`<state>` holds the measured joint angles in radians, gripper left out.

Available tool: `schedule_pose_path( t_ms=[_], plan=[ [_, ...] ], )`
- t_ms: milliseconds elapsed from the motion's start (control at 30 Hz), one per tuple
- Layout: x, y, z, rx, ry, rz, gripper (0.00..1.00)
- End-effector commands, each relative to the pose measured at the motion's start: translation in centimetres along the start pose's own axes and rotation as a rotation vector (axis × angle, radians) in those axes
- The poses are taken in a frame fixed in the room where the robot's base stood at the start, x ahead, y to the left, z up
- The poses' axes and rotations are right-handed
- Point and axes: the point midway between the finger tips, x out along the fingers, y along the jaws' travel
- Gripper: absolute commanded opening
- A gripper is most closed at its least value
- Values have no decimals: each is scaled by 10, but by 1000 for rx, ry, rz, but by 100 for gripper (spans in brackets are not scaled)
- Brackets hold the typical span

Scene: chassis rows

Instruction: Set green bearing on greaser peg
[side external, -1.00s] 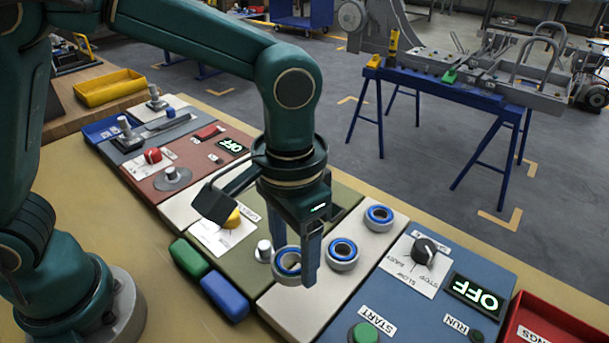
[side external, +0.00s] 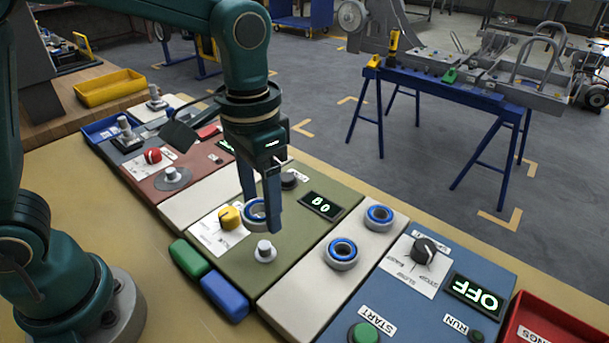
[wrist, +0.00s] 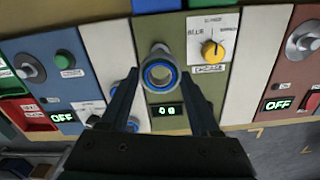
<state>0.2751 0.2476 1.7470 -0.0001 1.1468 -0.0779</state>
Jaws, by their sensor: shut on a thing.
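My gripper (side external: 260,212) is shut on a grey bearing (side external: 255,212) with a blue ring; no green-ringed bearing shows. It holds the bearing above the green panel (side external: 300,235), between the yellow knob and the display. The panel's pale upright peg (side external: 264,250), which I take as the greaser peg, stands bare in front of the gripper, apart from the bearing. In the wrist view the bearing (wrist: 160,88) is between the fingertips, just below the peg (wrist: 159,48), with its hole facing the camera. The bearing's height above the panel is hard to judge.
Two more blue-ringed bearings, one nearer (side external: 342,253) and one farther (side external: 379,217), sit on the white panel. A yellow knob (side external: 229,217), a dark knob (side external: 289,180) and a lit display (side external: 321,206) surround the gripper. Green (side external: 189,258) and blue (side external: 224,297) blocks lie along the front edge.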

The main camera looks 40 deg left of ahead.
Motion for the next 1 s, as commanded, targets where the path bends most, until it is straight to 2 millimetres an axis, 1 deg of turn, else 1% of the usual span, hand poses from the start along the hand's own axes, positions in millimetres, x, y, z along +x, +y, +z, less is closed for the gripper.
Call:
schedule_pose_path(
  t_ms=[700, 1000],
  plan=[
    [55, 0, 1, 0, -4, 0, 0],
    [69, 0, 1, 0, -2, 0, 0]
  ],
)
